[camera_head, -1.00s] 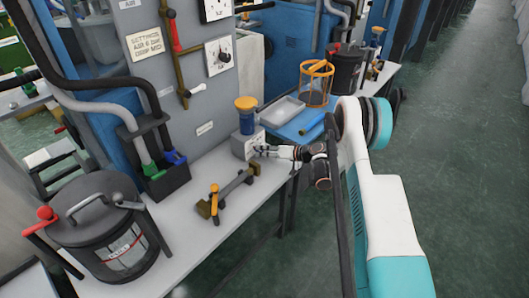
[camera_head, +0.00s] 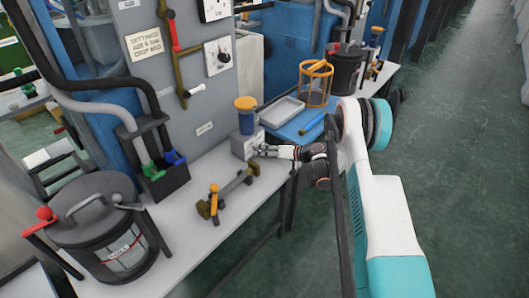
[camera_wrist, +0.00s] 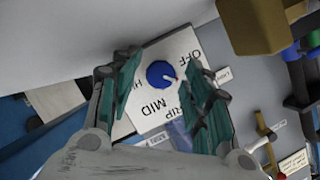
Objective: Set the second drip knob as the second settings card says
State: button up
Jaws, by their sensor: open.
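In the wrist view the pointer aims right and slightly down, between OFF and MID. My gripper (camera_wrist: 163,77) is open, its two green-padded fingers on either side of the knob; I cannot tell whether they touch it. In the head view my gripper (camera_head: 262,150) is at the front of the grey drip box (camera_head: 246,143) with a yellow top, hiding the knob. A settings card (camera_head: 143,43) on the grey panel reads DRIP MID.
The floor aisle at right is clear.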

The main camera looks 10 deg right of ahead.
jog(key=shift+s, duration=0.1)
jog(key=shift+v, duration=3.95)
